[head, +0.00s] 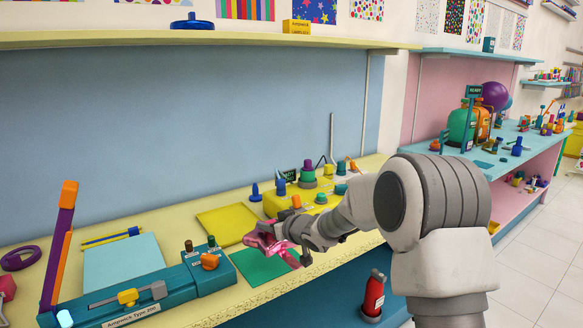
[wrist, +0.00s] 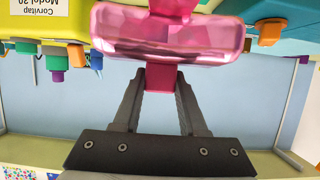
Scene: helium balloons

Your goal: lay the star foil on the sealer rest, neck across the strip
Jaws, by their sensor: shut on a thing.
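The pink star foil (head: 268,242) is in my gripper (head: 290,232), above the green mat on the bench. In the wrist view the shiny pink foil (wrist: 165,42) fills the top middle, and its small darker pink neck (wrist: 160,76) is between the fingertips (wrist: 161,84). The teal sealer (head: 160,297), marked Ampwick Type 200, stands to the left on the bench, with its purple and orange lever (head: 62,245) raised. A flat pale blue plate (head: 122,262) lies behind the sealer's long bar. Whether this plate is the sealer rest, I cannot tell for sure. My gripper is to the right of the sealer, apart from it.
A green mat (head: 262,266) and a yellow mat (head: 226,226) lie right of the sealer. A yellow unit (head: 278,203) with colored knobs stands behind my gripper. A purple ring (head: 20,258) lies far left. A red bottle (head: 373,293) stands below the bench edge.

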